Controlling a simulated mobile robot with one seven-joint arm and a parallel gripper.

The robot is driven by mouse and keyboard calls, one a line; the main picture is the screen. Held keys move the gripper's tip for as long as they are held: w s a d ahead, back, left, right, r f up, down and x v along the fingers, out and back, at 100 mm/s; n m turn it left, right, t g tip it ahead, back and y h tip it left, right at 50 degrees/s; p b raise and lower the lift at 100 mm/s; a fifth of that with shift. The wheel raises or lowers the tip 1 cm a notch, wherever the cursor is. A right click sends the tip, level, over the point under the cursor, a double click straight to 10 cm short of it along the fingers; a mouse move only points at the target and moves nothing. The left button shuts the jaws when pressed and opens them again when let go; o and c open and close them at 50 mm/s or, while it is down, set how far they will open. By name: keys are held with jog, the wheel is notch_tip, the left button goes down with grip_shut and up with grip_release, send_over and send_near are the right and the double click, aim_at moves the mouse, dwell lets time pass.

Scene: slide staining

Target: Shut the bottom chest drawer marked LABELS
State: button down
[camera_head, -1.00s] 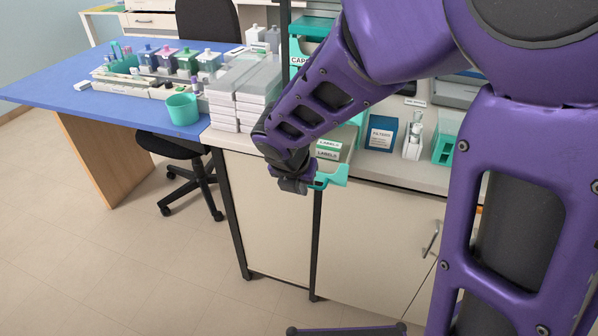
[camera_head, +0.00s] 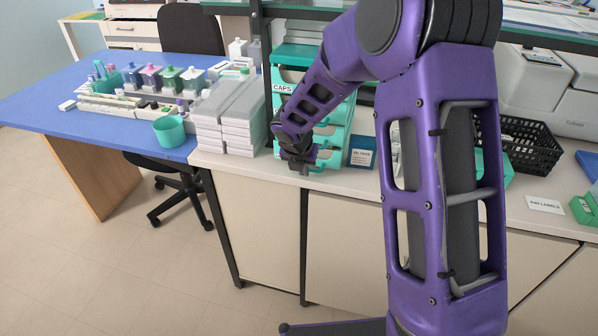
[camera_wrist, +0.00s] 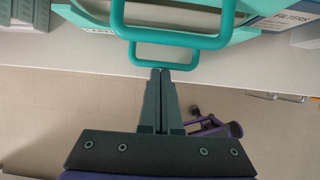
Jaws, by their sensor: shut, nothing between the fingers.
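The teal drawer chest (camera_head: 295,54) stands on the white counter, with a CAPS label on an upper drawer. The bottom drawer's teal handle (camera_head: 328,161) shows beside my gripper (camera_head: 301,166); my arm hides the drawer's label and most of its front. In the wrist view the bottom handle (camera_wrist: 182,67) lies below a larger, nearer handle (camera_wrist: 170,40), with a partly hidden label to the left. My gripper (camera_wrist: 161,73) is shut and empty, its tips at the middle of the bottom handle's bar. I cannot tell whether they touch, or whether a gap remains behind the drawer front.
Stacked grey-white boxes (camera_head: 225,125) stand close left of the chest. A blue FILTERS box (camera_head: 362,152) is close right. A black basket (camera_head: 525,145) stands farther right. The blue table (camera_head: 60,125) holds staining jars and a teal cup (camera_head: 170,131). Floor in front is clear.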

jog(key=shift+w+d, duration=0.3)
jog(key=shift+w, duration=0.5)
